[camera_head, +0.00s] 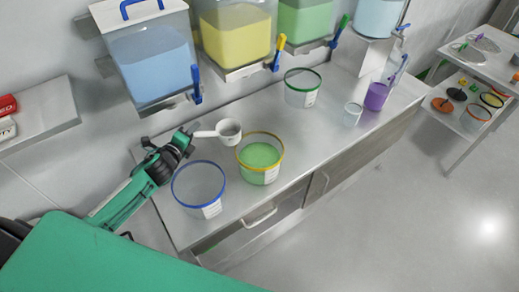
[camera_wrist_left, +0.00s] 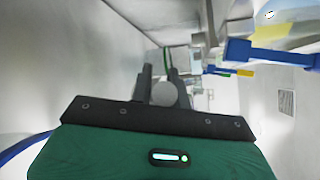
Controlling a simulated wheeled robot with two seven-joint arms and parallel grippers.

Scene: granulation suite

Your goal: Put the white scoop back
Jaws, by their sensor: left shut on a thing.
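The white scoop (camera_head: 229,130) is a small round cup with a handle pointing left. It is above the steel counter (camera_head: 275,122), behind the blue-rimmed and yellow-rimmed tubs. My left gripper (camera_head: 189,134) is shut on the end of its handle. No powder is clearly visible in the cup. In the left wrist view the scoop (camera_wrist_left: 165,95) shows as a pale round shape between the dark fingers of my left gripper (camera_wrist_left: 159,72). The gap between scoop and counter cannot be judged. My right gripper is not in view.
A blue-rimmed tub (camera_head: 199,188), a yellow-rimmed tub with green powder (camera_head: 260,160) and a green-rimmed tub (camera_head: 302,90) stand on the counter. A small cup (camera_head: 352,114) and purple jug (camera_head: 377,96) stand further right. Powder bins (camera_head: 150,62) with dispensing handles hang above.

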